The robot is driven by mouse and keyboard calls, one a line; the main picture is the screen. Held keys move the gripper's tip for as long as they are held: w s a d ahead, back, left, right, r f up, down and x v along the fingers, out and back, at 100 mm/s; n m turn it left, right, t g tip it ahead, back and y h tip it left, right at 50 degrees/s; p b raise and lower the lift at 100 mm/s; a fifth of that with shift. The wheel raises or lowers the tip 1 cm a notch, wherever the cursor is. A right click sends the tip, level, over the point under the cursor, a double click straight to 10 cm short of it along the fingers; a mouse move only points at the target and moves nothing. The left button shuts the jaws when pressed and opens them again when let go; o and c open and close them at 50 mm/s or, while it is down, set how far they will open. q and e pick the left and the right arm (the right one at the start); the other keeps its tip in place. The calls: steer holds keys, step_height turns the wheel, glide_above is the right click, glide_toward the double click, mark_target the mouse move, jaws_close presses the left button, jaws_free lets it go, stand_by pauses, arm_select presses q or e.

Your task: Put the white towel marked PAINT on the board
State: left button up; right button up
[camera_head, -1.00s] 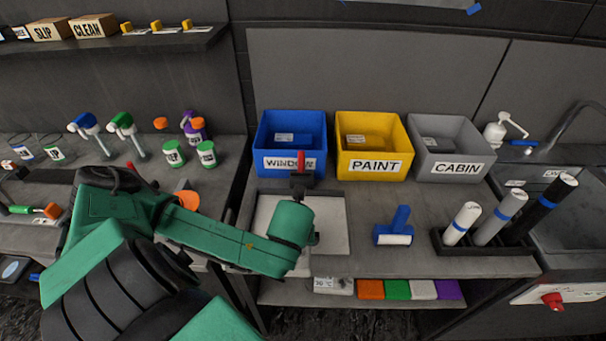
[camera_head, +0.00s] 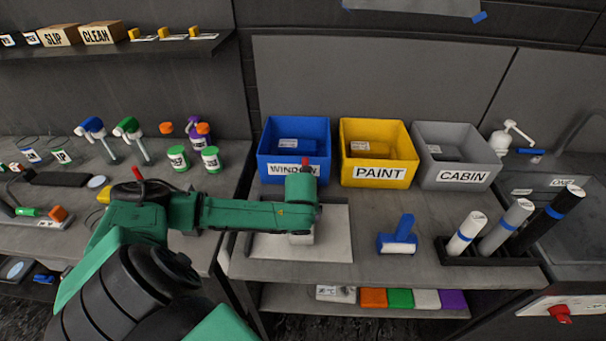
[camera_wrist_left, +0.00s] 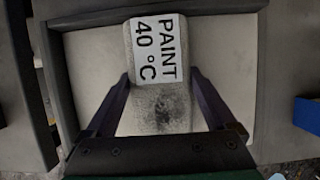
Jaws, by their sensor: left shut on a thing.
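The white towel (camera_wrist_left: 150,100) carries a label reading PAINT 40 °C in the left wrist view. My left gripper (camera_wrist_left: 158,82) is shut on it, with one dark finger on each side. In the head view, my left gripper (camera_head: 301,233) is over the pale board (camera_head: 335,240), pointing down. A small part of the towel (camera_head: 302,240) shows beneath it. The pale board with its dark frame also shows under the towel in the left wrist view (camera_wrist_left: 230,60). I cannot tell whether the towel touches the board. My right gripper is not in view.
Behind the board stand a blue WINDOW bin (camera_head: 294,150), a yellow PAINT bin (camera_head: 378,153) and a grey CABIN bin (camera_head: 453,155). A blue tool (camera_head: 399,235) and a rack of rolls (camera_head: 490,250) are to the right. Coloured folded cloths (camera_head: 400,298) lie on the lower shelf.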

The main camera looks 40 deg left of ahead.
arm_select(q)
steer(key=o, duration=1.2)
steer(key=v, duration=1.2)
